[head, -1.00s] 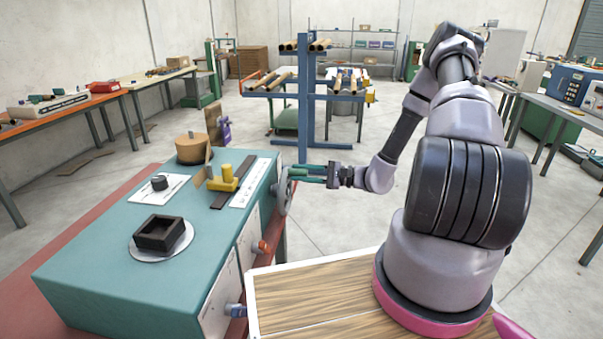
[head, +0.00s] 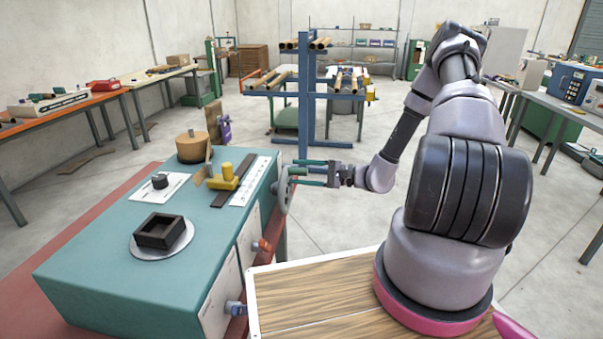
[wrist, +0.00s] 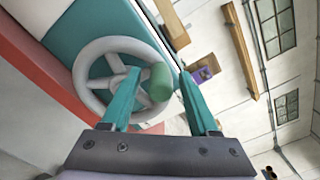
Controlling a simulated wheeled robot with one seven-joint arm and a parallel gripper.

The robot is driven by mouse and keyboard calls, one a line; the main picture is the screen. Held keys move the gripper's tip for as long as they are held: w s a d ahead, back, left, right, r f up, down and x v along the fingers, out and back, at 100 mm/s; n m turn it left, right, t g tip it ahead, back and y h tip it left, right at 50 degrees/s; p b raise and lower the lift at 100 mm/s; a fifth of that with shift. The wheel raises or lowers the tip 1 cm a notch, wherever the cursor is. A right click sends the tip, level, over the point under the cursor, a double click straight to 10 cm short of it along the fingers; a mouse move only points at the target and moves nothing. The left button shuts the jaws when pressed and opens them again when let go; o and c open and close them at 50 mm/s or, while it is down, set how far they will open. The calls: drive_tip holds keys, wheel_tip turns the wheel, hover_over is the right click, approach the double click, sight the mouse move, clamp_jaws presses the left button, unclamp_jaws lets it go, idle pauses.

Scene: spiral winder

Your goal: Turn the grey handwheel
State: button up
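The grey handwheel (head: 283,190) is on the right end of the teal machine, seen nearly edge-on in the head view. In the wrist view the spoked wheel (wrist: 90,62) fills the left middle, with a green handle (wrist: 160,84) sticking out from its rim. My gripper (head: 296,172) is beside the wheel with its teal fingers spread. In the wrist view my gripper (wrist: 159,72) has one finger on each side of the handle, with a gap visible on the right. The left finger covers part of the wheel.
The teal machine top (head: 100,260) carries a black square block (head: 160,233), a yellow part (head: 224,178) and a brown round piece (head: 192,148). A blue rack (head: 306,90) with tubes stands behind. The floor right of the wheel is clear.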

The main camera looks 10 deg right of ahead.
drive_tip(key=v, duration=1)
drive_tip(key=shift+d, duration=0.4)
drive_tip(key=shift+s, duration=0.1)
drive_tip(key=s+a+r+n+h, duration=0.1)
drive_tip(key=s+r+h, duration=0.4)
drive_tip(key=r, duration=0.7)
drive_tip(key=s+a+r+n+h, duration=0.1)
drive_tip(key=s+r+n+h, duration=0.3)
drive_tip(key=s+r, duration=0.3)
drive_tip(key=s+a+r+n+h, duration=0.2)
drive_tip(key=s+r+h, duration=0.3)
drive_tip(key=r, duration=1.2)
drive_tip(key=shift+s+r+n+h, duration=0.3)
drive_tip(key=shift+s+n, duration=0.3)
drive_tip(key=shift+s, duration=0.45)
drive_tip(key=shift+a, duration=0.15)
